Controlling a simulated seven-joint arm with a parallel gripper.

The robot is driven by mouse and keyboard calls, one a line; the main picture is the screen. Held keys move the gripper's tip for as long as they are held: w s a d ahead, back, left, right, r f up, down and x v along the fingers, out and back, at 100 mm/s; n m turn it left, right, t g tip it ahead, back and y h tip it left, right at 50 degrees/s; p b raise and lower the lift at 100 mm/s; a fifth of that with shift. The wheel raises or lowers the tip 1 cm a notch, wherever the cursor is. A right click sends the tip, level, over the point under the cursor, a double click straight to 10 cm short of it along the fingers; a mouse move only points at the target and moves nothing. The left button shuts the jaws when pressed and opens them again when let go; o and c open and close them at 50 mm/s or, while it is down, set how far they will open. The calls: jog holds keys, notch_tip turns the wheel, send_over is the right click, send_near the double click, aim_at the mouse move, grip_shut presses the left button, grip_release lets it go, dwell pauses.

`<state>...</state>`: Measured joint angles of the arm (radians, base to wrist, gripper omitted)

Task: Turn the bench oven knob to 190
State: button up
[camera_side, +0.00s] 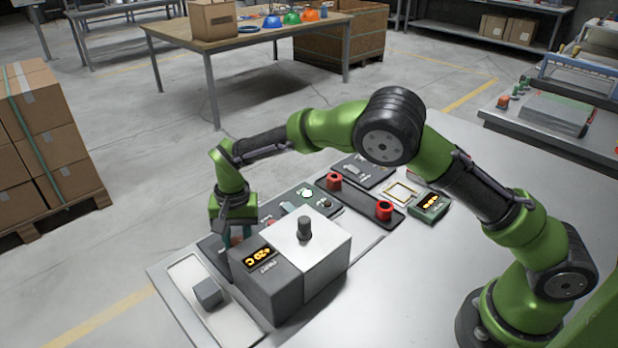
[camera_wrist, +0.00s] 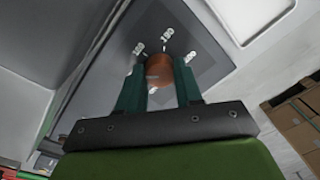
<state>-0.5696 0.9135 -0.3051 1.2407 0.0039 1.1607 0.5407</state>
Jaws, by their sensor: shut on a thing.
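The bench oven (camera_side: 290,275) is a grey box with a pale top in the side view. Its amber display (camera_side: 260,257) seems to read about 20 C, but the digits are tilted. The dark dial plate (camera_wrist: 180,42) around the knob carries white number marks, too blurred to read surely. The knob's pointer is not visible.
A black post (camera_side: 305,228) stands on the oven's top. A tray (camera_side: 212,310) with a grey block (camera_side: 207,292) lies at the bench's left edge. Red knobs (camera_side: 384,210), panels and a small green display unit (camera_side: 430,206) sit behind. The bench front right is clear.

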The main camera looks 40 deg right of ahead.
jog(key=m, duration=0.4)
jog(key=shift+r+m, duration=0.1)
jog(key=shift+m, duration=2.1)
jog(key=o, duration=1)
jog(key=r, duration=1.1)
jog(key=s+r, duration=0.1)
jog(key=r, duration=0.4)
jog(key=shift+d+r, duration=0.1)
jog(key=shift+r, duration=0.3)
jog(key=shift+w, duration=0.1)
